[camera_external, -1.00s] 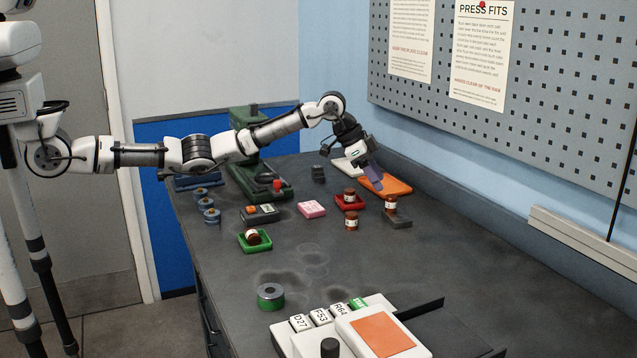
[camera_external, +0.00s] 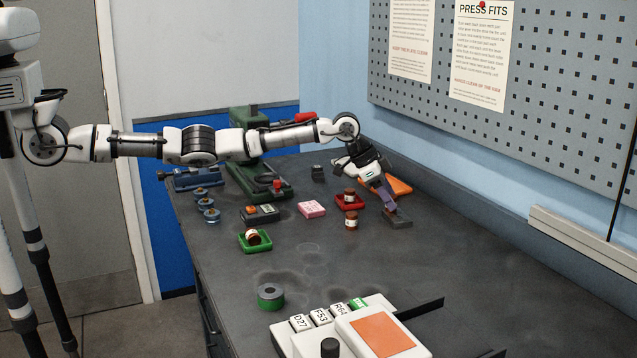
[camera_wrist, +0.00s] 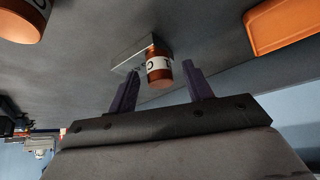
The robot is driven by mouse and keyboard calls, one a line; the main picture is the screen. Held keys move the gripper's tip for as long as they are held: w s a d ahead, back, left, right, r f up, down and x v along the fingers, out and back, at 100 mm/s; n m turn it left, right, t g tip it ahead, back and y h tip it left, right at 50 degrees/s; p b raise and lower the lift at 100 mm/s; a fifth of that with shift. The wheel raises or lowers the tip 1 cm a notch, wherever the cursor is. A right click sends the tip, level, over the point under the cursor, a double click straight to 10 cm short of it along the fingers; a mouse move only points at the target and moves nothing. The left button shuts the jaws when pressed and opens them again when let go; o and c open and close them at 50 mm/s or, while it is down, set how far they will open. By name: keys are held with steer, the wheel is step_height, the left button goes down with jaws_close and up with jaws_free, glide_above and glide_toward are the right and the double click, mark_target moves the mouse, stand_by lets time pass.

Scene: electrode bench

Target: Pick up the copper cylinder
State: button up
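A copper cylinder with a white label marked C (camera_wrist: 159,70) stands at a grey block in the wrist view, between the tips of my two dark purple fingers. My gripper (camera_wrist: 162,78) is open, with a gap visible on each side of the cylinder. In the external view my gripper (camera_external: 388,196) points down over the small grey block (camera_external: 399,218) and hides this cylinder. Similar copper cylinders sit in the red tray (camera_external: 359,204), on the bench (camera_external: 351,220) and in the green tray (camera_external: 243,245). Part of another copper cylinder (camera_wrist: 22,18) shows at upper left in the wrist view.
An orange tray (camera_external: 398,185) lies just behind my gripper. A pink block (camera_external: 311,208), a dark device (camera_external: 260,215) and a green press (camera_external: 244,178) stand to the left. A panel with labelled blocks (camera_external: 378,328) is in front. The mid-bench is mostly clear.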

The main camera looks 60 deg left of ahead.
jaws_close()
steer(key=shift+r, duration=0.1)
step_height(320, 180, up, 20)
steer(key=p, duration=0.3)
steer(key=b, duration=0.4)
glide_above(405, 216)
steer(key=s+a, duration=0.2)
step_height(405, 216, down, 12)
steer(key=shift+s+d+f+p, duration=0.1)
steer(key=shift+f+p, duration=0.5)
steer(key=shift+f, duration=1.4)
steer(key=shift+s+d+f+p, duration=0.1)
steer(key=shift+f+p, duration=0.5)
steer(key=shift+f, duration=1.35)
